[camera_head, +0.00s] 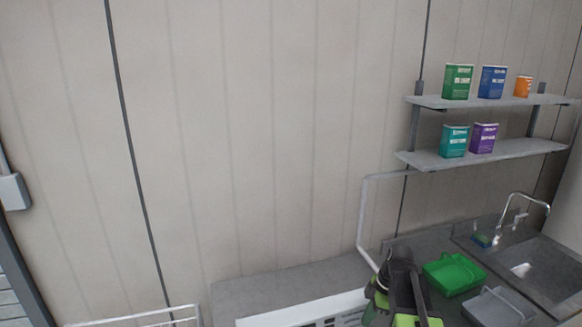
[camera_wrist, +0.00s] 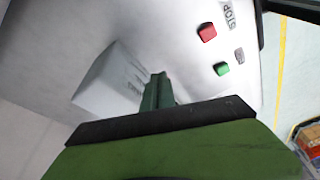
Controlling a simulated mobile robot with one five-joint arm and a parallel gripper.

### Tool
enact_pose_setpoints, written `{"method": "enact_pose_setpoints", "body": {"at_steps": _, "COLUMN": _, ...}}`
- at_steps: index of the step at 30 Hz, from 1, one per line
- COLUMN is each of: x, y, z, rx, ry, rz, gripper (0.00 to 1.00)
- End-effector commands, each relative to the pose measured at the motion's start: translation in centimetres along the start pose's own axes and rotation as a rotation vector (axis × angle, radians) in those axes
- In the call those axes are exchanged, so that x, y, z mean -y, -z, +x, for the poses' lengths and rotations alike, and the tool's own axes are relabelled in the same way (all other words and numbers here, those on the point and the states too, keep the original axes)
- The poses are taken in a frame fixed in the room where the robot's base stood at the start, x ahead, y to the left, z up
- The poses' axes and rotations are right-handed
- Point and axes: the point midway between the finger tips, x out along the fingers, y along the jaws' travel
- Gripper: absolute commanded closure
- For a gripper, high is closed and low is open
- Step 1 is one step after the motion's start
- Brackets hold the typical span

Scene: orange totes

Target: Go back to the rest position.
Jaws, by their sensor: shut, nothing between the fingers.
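My gripper (camera_wrist: 158,90) shows in the wrist view as dark green fingers, shut together and empty, beyond a wide green and black part of my own wrist. The fingers point toward a white surface (camera_wrist: 190,75) with a red button, a green button and the word STOP. I cannot tell whether they touch it. In the head view my black and green arm stands at the bottom, right of centre, in front of the counter. The fingertips cannot be made out there.
A grey counter (camera_head: 270,285) holds a green tray (camera_head: 453,273), a grey tray (camera_head: 497,308) and a sink (camera_head: 528,268) with a tap. Two wall shelves (camera_head: 480,152) above carry several coloured boxes. A pale pipe (camera_head: 362,215) rises behind my arm. A yellow floor line (camera_wrist: 281,60) shows at right.

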Motion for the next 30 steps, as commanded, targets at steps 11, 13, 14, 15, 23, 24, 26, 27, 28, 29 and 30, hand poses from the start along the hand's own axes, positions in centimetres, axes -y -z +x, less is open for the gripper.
{"method": "enact_pose_setpoints", "body": {"at_steps": 11, "x": 8.4, "y": 5.9, "z": 8.4, "rx": 0.206, "ry": -0.123, "rz": 0.907, "gripper": 1.0}}
{"method": "enact_pose_setpoints", "body": {"at_steps": 13, "x": 8.7, "y": 5.2, "z": 8.2, "rx": 0.212, "ry": -0.169, "rz": 1.11, "gripper": 1.0}}
{"method": "enact_pose_setpoints", "body": {"at_steps": 14, "x": 8.7, "y": 5.0, "z": 8.1, "rx": 0.212, "ry": -0.185, "rz": 1.181, "gripper": 1.0}}
{"method": "enact_pose_setpoints", "body": {"at_steps": 15, "x": 8.5, "y": 4.8, "z": 8.1, "rx": 0.21, "ry": -0.203, "rz": 1.263, "gripper": 1.0}}
{"method": "enact_pose_setpoints", "body": {"at_steps": 23, "x": 8.3, "y": 4.8, "z": 8.1, "rx": 0.193, "ry": -0.229, "rz": 1.445, "gripper": 1.0}}
{"method": "enact_pose_setpoints", "body": {"at_steps": 24, "x": 8.3, "y": 4.8, "z": 8.1, "rx": 0.193, "ry": -0.229, "rz": 1.444, "gripper": 1.0}}
{"method": "enact_pose_setpoints", "body": {"at_steps": 26, "x": 8.3, "y": 4.8, "z": 8.1, "rx": 0.192, "ry": -0.229, "rz": 1.444, "gripper": 1.0}}
{"method": "enact_pose_setpoints", "body": {"at_steps": 27, "x": 8.3, "y": 4.8, "z": 8.1, "rx": 0.192, "ry": -0.228, "rz": 1.443, "gripper": 1.0}}
{"method": "enact_pose_setpoints", "body": {"at_steps": 28, "x": 8.3, "y": 4.8, "z": 8.1, "rx": 0.192, "ry": -0.228, "rz": 1.443, "gripper": 1.0}}
{"method": "enact_pose_setpoints", "body": {"at_steps": 29, "x": 8.3, "y": 4.8, "z": 8.1, "rx": 0.192, "ry": -0.228, "rz": 1.443, "gripper": 1.0}}
{"method": "enact_pose_setpoints", "body": {"at_steps": 30, "x": 8.3, "y": 4.8, "z": 8.1, "rx": 0.192, "ry": -0.228, "rz": 1.442, "gripper": 1.0}}
